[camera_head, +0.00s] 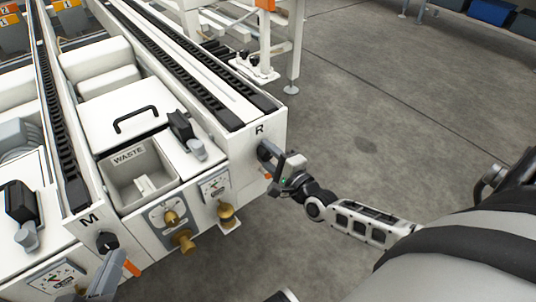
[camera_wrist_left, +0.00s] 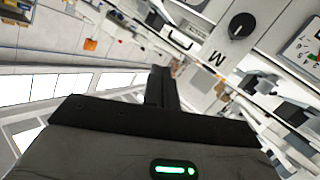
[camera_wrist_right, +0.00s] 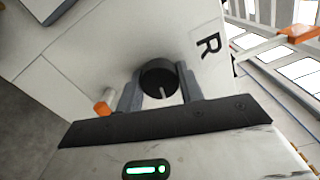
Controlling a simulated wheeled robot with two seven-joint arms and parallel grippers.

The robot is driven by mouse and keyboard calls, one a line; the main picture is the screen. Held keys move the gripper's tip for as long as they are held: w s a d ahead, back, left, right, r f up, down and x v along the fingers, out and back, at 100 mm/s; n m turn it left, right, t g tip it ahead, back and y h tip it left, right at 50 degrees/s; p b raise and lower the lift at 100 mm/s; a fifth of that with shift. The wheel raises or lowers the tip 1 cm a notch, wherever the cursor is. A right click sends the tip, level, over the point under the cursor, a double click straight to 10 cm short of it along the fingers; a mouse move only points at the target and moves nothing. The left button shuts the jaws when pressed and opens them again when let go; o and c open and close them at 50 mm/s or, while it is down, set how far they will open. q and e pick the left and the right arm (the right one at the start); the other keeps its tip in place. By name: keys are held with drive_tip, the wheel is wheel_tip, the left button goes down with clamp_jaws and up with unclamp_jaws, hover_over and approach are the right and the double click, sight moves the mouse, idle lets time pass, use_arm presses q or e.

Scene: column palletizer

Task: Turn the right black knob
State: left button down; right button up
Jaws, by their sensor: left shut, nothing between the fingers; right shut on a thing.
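The right black knob (camera_wrist_right: 158,80) sits on the white end panel beside the letter R. In the right wrist view my right gripper (camera_wrist_right: 159,85) has one finger on each side of it and is shut on it. A white pointer line on the knob shows between the fingers. In the head view the right gripper (camera_head: 275,163) covers most of this knob. The other black knob (camera_head: 107,242) is by the letter M, and also shows in the left wrist view (camera_wrist_left: 241,26). My left gripper (camera_head: 108,275) is shut and empty, just below the M knob and apart from it.
Orange tabs stick out near both knobs. Open concrete floor (camera_head: 370,120) lies to the right of the machine.

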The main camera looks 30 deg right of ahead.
drive_tip(key=shift+s+f, duration=0.1)
drive_tip(key=o, duration=1)
drive_tip(key=shift+s, duration=0.35)
use_arm(q)
drive_tip(key=f+p, duration=0.1)
drive_tip(key=a+m+g+y+p, duration=0.1)
drive_tip(key=p, duration=0.1)
drive_tip(key=shift+s+f+p, duration=0.2)
drive_tip(key=shift+f+p, duration=0.1)
drive_tip(key=shift+f, duration=0.05)
use_arm(e)
drive_tip(key=s+d, duration=0.1)
drive_tip(key=s, duration=1.4)
drive_tip(key=shift+d, duration=0.15)
use_arm(q)
drive_tip(key=shift+w+r, duration=0.15)
drive_tip(key=shift+r, duration=0.05)
drive_tip(key=shift+a, duration=0.1)
use_arm(e)
drive_tip(key=shift+r, duration=0.2)
